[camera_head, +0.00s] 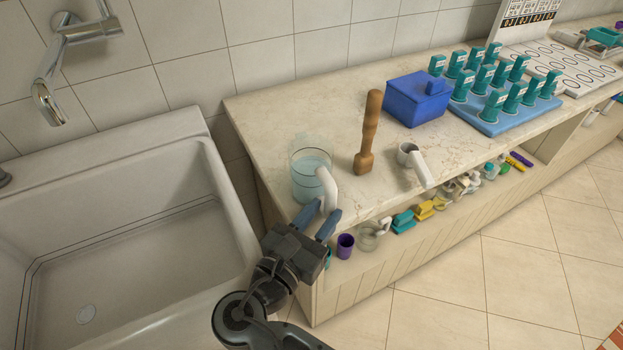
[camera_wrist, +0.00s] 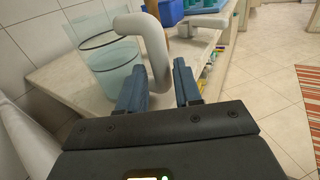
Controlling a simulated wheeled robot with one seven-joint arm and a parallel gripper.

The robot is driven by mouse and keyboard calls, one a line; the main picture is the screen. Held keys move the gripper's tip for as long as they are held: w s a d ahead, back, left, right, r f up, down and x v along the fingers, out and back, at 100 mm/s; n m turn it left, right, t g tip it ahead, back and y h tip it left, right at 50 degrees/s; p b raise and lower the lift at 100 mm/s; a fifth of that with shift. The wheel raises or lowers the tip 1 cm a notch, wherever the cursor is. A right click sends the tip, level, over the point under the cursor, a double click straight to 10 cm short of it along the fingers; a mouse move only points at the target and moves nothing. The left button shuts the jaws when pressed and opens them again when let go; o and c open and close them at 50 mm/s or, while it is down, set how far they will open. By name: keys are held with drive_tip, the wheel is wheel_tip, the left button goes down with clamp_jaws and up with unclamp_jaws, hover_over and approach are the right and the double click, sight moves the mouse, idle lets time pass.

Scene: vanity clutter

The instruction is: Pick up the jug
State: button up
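The jug (camera_head: 309,178) is a clear glass vessel with a thick white handle (camera_head: 327,188). It stands upright at the left front corner of the counter. In the wrist view the jug (camera_wrist: 108,62) is at the upper left, and its handle (camera_wrist: 155,50) curves down in front of my gripper. My gripper (camera_head: 326,209) is at the counter's front edge with its blue fingers apart. In the wrist view the gripper (camera_wrist: 158,78) has one finger on each side of the handle's lower part. Whether either finger touches it cannot be told.
A blue box (camera_head: 417,98) and a tray of teal bottles (camera_head: 505,118) are farther right. A sink (camera_head: 130,240) lies left. Small items fill the shelf below.

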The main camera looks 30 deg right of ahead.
sight(327, 210)
drive_tip(key=x, duration=0.3)
drive_tip(key=shift+d, duration=0.1)
clamp_jaws()
idle(0.4)
